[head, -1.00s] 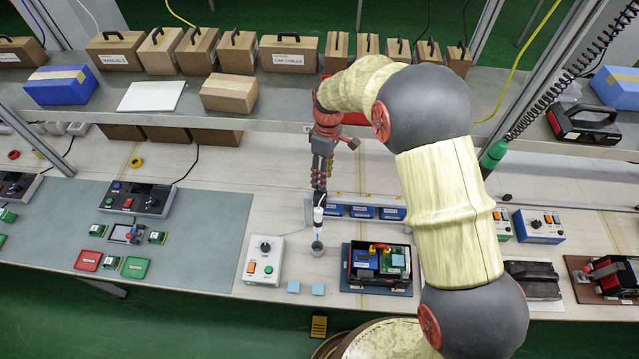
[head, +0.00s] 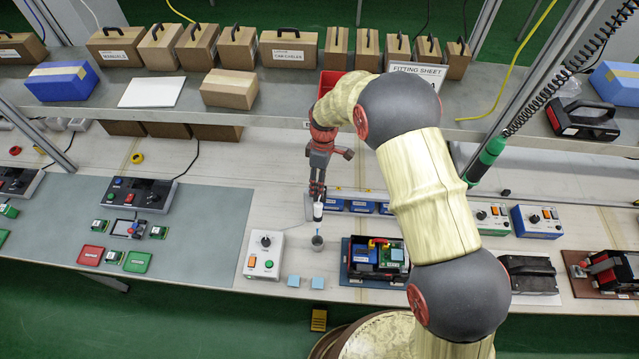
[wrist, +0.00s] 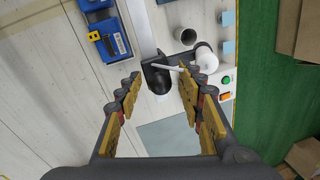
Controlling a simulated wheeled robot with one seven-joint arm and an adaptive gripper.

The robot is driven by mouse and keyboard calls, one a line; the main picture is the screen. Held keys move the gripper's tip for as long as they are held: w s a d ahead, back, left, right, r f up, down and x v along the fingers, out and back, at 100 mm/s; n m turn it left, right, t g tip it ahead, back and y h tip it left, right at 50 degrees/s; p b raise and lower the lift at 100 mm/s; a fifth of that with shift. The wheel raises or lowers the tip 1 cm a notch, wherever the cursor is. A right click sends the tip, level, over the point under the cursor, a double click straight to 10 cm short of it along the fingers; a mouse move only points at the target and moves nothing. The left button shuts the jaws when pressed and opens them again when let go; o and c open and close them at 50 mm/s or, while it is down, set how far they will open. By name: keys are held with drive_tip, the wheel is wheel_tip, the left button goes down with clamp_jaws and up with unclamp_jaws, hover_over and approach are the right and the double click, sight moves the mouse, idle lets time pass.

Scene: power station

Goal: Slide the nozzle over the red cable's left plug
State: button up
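In the head view a white upright piece with a dark top and thin bluish tip, perhaps the nozzle (head: 318,211), is just below my gripper (head: 317,190) and above a grey cup (head: 317,243). In the wrist view my gripper (wrist: 160,82) is open, its yellow-padded fingers apart. A black rounded part (wrist: 158,80) lies between the fingertips, with a thin white rod and a white rounded piece (wrist: 205,58) beside it. No grip on them shows. An open black case (head: 357,272) with blue and green parts stands to the right. The red cable's left plug cannot be made out.
A white control box (head: 264,256) stands left of the cup. Blue bins (head: 360,207) line a rail behind it, also in the wrist view (wrist: 108,35). Two light-blue squares (head: 305,282) lie in front. The shelf above holds several cartons.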

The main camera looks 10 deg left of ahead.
drive_tip(key=c, duration=0.6)
clamp_jaws()
drive_tip(key=shift+s+f, duration=0.1)
